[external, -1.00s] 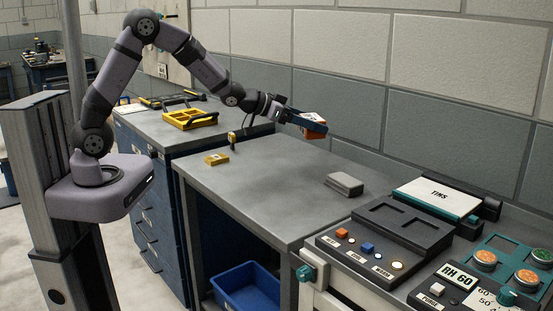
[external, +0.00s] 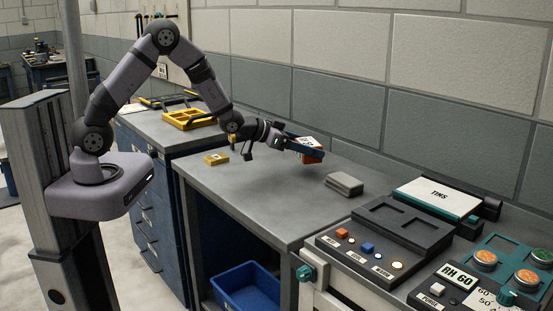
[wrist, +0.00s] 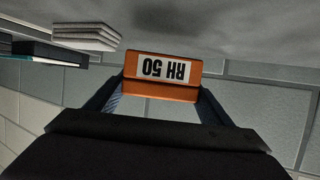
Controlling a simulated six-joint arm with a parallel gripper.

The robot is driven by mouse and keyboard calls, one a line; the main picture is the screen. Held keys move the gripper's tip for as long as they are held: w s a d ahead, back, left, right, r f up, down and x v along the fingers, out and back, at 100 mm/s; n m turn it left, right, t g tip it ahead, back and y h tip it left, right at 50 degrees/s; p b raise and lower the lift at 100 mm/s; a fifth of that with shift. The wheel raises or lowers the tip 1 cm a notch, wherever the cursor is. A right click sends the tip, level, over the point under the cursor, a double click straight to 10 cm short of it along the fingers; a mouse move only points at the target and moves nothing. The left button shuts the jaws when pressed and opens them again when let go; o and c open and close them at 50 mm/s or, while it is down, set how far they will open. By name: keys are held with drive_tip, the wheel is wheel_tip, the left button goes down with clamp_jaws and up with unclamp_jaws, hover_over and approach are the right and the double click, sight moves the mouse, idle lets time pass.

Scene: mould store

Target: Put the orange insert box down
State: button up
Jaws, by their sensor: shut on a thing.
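The orange insert box (external: 312,157) has a white label and is held between the fingers of my gripper (external: 304,146). In the external view it is low over the back of the grey bench, near the wall; I cannot tell whether it touches the bench top. In the wrist view the box (wrist: 161,91) sits between my two dark fingers, and its label reads "RH 50" upside down. My gripper is shut on it.
A grey block (external: 344,184) lies on the bench (external: 262,200) to the right of the box. A small yellow block (external: 216,159) lies at the left. A black console (external: 385,240) stands at the right. The bench's front middle is clear.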

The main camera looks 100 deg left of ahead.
sight(307, 159)
drive_tip(key=shift+f+p, duration=0.3)
drive_tip(key=shift+f, duration=1.7)
drive_tip(key=shift+f, duration=0.1)
drive_tip(key=o, duration=0.9)
drive_tip(key=shift+f, duration=0.15)
drive_tip(key=o, duration=0.5)
drive_tip(key=shift+c, duration=0.2)
drive_tip(key=shift+r, duration=0.25)
drive_tip(key=b+v, duration=0.1)
drive_tip(key=v, duration=1.1)
drive_tip(key=shift+d+f+b, duration=0.1)
drive_tip(key=shift+b, duration=0.3)
